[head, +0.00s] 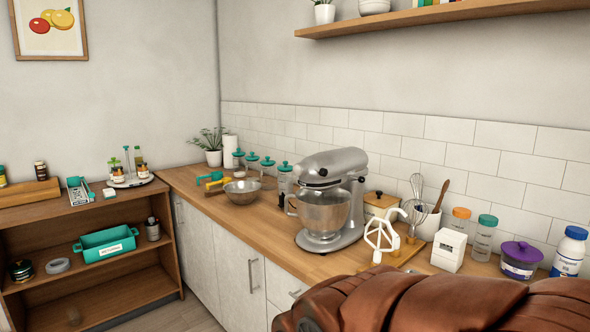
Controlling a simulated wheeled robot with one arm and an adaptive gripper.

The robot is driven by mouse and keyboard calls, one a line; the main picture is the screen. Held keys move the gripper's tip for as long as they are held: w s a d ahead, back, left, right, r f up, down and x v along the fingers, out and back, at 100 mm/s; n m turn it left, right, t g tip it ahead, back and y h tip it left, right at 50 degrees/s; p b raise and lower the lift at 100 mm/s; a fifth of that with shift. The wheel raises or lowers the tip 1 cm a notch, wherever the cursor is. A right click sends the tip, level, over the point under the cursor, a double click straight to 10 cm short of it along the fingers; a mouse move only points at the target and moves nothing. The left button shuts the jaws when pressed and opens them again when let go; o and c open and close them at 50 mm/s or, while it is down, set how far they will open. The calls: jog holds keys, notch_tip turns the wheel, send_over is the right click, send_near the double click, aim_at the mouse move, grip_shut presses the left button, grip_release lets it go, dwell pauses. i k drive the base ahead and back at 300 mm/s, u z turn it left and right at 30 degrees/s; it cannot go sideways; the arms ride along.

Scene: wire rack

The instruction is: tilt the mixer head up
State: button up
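The silver stand mixer (354,190) stands on the wooden counter near the middle of the head view. Its mixer head (335,165) is down, roughly level over the bowl, with its front toward the left. The metal mixing bowl (322,211) sits on the mixer's base under the head, its handle on the left. What is inside the bowl is hidden. My gripper does not show in this view, so its place relative to the mixer cannot be seen.
On the counter (286,235), a steel bowl (243,191) and teal-lidded jars (267,168) stand left of the mixer. A shelf (445,13) hangs above.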

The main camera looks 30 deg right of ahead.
aim_at(340, 163)
jog(key=u, duration=0.75)
jog(key=i, duration=1.15)
jog(key=z, duration=0.4)
